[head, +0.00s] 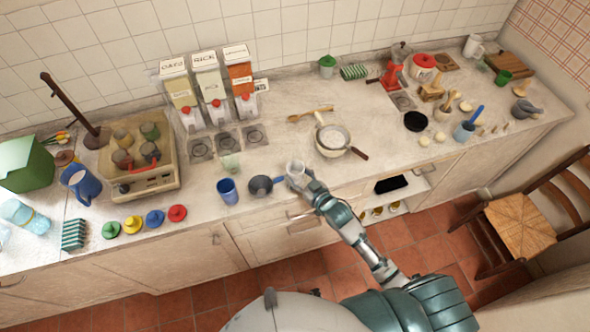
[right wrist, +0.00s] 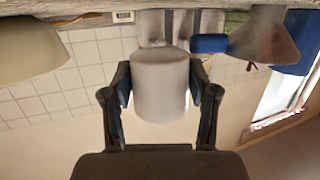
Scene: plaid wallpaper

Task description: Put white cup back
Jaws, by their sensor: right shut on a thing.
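My right gripper (head: 303,178) reaches to the front edge of the counter and is shut on the white cup (head: 295,168). In the right wrist view the white cup (right wrist: 160,86) sits between the two fingers of the right gripper (right wrist: 160,100), one on each side of its wall. I cannot tell whether the cup touches the counter or is just above it. My left gripper is not in view.
A dark grey funnel-like scoop (head: 261,185) with a blue handle and a blue cup (head: 228,190) stand left of the white cup. A bowl (head: 332,150) with a sieve is behind right. Dispensers (head: 208,88) stand at the wall. Counter behind the cup is partly clear.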

